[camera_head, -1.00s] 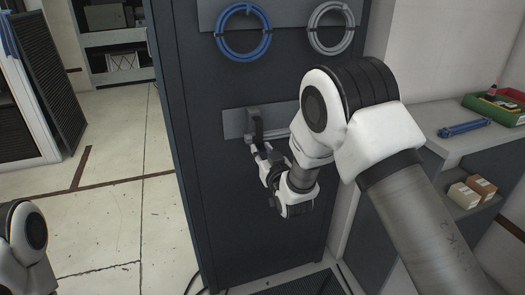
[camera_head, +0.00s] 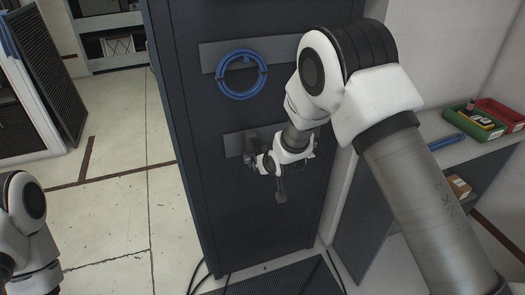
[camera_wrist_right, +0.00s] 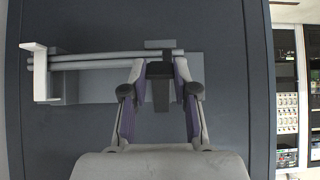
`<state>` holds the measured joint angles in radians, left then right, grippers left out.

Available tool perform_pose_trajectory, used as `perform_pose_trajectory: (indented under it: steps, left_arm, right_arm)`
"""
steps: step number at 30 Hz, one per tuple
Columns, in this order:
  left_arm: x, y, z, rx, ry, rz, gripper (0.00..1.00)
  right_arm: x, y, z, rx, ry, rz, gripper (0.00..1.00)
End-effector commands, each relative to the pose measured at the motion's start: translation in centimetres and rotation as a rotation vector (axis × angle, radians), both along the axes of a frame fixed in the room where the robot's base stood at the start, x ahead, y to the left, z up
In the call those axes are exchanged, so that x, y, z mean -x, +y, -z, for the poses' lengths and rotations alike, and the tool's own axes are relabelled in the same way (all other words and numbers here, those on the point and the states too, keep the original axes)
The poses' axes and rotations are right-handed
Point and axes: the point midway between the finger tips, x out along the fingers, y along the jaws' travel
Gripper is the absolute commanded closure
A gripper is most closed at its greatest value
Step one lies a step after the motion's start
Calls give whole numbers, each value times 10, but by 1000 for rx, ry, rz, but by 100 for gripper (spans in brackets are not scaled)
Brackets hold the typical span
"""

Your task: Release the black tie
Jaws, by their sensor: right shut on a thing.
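The black tie (camera_wrist_right: 161,92) is a dark strap at two grey cables in the right wrist view, with a short crosspiece above them. The cables (camera_wrist_right: 95,62) run along a grey plate (camera_wrist_right: 198,90) from a pale hook (camera_wrist_right: 40,72) at left. My right gripper (camera_wrist_right: 159,75) is shut on the tie, one finger on each side of it. In the head view my right gripper (camera_head: 262,162) is at the wall plate (camera_head: 233,145) on the dark cabinet door, and the tie cannot be made out there. My left gripper is out of view; only its arm shows at lower left.
A blue cable coil (camera_head: 241,73) hangs on the dark cabinet (camera_head: 218,200) above the plate. Black cables lie on the floor. The floor at left is clear.

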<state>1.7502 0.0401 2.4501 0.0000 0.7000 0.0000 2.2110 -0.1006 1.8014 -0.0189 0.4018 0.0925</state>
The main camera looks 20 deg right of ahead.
Motion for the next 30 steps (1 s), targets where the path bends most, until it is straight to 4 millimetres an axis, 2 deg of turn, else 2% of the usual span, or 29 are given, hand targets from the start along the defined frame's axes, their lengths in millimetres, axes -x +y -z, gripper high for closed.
perform_pose_trajectory:
  steps: [1,4,9,21,30]
  left_arm:
    - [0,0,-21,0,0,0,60]
    - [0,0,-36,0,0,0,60]
    - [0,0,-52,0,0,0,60]
    - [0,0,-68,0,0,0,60]
    - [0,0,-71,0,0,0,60]
  right_arm:
    - [-1,0,-17,1,40,1,100]
    - [-1,0,-24,5,134,0,100]
    - [0,0,-35,4,136,1,100]
    - [-6,0,-61,3,124,0,100]
    - [-8,0,-66,3,122,0,100]
